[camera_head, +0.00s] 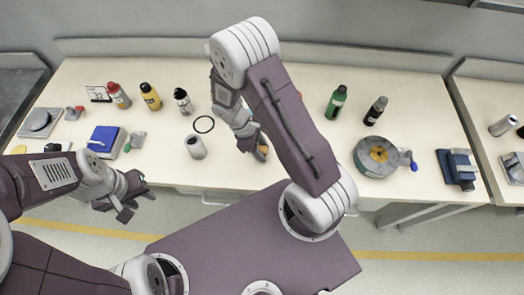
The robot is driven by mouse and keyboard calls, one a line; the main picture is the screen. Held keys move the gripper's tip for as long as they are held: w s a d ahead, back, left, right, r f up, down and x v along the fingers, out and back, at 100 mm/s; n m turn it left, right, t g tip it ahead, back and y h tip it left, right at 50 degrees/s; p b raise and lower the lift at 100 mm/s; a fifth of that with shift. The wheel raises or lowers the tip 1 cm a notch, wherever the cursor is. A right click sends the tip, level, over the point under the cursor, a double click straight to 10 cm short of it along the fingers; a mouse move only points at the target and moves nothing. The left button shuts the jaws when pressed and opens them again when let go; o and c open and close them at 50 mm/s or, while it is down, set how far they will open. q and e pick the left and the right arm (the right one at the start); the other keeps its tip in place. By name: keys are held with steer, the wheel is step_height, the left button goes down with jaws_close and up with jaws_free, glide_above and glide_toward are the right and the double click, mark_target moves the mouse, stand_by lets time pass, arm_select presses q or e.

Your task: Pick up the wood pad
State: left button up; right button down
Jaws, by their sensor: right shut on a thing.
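A small brown-orange piece, which looks like the wood pad (262,151), is at the front part of the bench, mostly hidden by my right gripper. My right gripper (257,150) points down there and is shut on it. Whether the pad touches the bench cannot be told. My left gripper (137,204) is open and empty, in front of the bench edge over the floor.
A grey cylinder (195,147) and a black ring (204,124) lie left of my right gripper. Bottles (150,96) stand behind. A blue box (104,140) is at left. A round grey device (378,156) and a blue vise (458,168) stand at right.

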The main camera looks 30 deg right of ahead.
mark_target(265, 150)
steer(key=shift+r, duration=0.5)
step_height(265, 150, up, 3)
steer(key=shift+w+f, duration=0.1)
steer(key=s+d+r, duration=0.4)
steer(key=s+r, duration=0.3)
steer(key=s, duration=0.4)
steer(key=shift+p, duration=0.3)
steer(key=shift+r, duration=0.1)
